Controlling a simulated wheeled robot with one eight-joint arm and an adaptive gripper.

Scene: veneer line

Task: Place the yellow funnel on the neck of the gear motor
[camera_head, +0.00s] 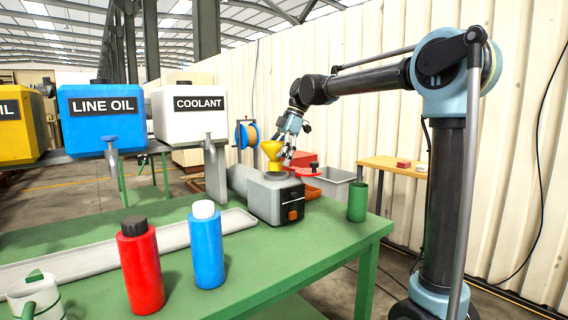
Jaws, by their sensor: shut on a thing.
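The yellow funnel (271,149) is upright, wide end up, directly above the grey gear motor (272,198) on the green bench. Its spout comes down to the top of the motor, at the neck; I cannot tell whether it is in the neck or just above it. My gripper (284,156) is shut on the funnel from the right, and its fingers are partly hidden at this distance. The gear motor has a dark front panel with an orange patch.
A red bottle (142,268) and a blue bottle (206,250) stand at the front of the green bench (290,268). A green cup (358,203) stands right of the motor. A long grey tray (90,262) lies left. LINE OIL (102,125) and COOLANT (190,125) tanks stand behind.

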